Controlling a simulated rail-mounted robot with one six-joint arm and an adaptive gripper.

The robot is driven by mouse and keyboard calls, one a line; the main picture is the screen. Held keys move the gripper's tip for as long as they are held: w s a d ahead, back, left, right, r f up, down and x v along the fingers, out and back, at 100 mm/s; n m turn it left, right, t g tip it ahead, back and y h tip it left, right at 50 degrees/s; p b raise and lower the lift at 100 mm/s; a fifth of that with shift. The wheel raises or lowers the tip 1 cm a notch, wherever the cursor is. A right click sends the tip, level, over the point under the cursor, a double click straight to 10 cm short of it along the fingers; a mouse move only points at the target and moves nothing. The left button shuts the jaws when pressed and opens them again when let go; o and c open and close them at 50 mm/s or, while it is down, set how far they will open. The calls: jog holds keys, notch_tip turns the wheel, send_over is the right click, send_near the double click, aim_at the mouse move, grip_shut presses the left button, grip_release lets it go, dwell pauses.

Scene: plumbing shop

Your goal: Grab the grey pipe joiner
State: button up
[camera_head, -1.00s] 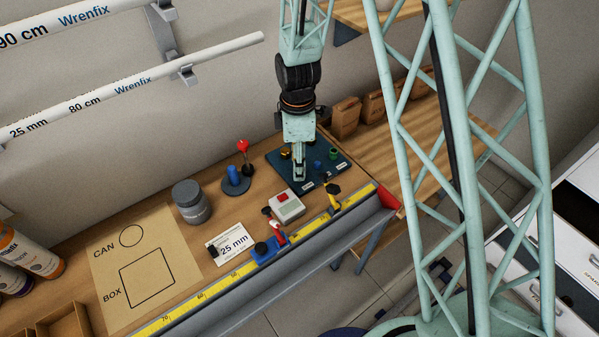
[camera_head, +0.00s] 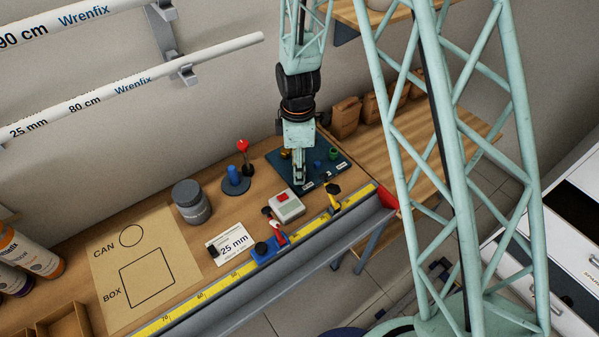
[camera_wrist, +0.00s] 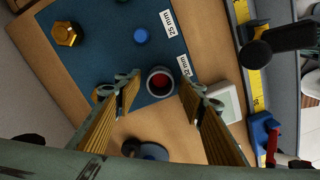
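The grey pipe joiner (camera_wrist: 150,80) shows in the wrist view as a short upright ring with a red inside. It is on or just above the blue mat (camera_wrist: 95,75), near the 32 mm label. My gripper (camera_wrist: 161,95) is open, with one finger to each side of the joiner and gaps between. I cannot tell how far the fingertips are above the mat. In the head view my gripper (camera_head: 299,182) points down at the mat, and the joiner cannot be made out there.
A brass fitting (camera_wrist: 66,33) and a blue fitting (camera_wrist: 141,36) are also on the mat. A grey box with a red button (camera_head: 287,207) stands close by. The yellow measuring rail (camera_head: 222,287) runs along the bench front. A grey can (camera_head: 191,203) stands further left.

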jog(key=c, duration=0.7)
jog(key=shift+r, duration=0.25)
jog(key=shift+r, duration=1.6)
jog(key=s+d, duration=0.1)
jog(key=s, duration=0.4)
jog(key=s+d+r+b, duration=0.1)
jog(key=s, duration=0.4)
jog(key=s+d, duration=0.1)
jog(key=s, duration=0.4)
jog(key=shift+s+r, duration=0.15)
jog(key=shift+s, duration=0.15)
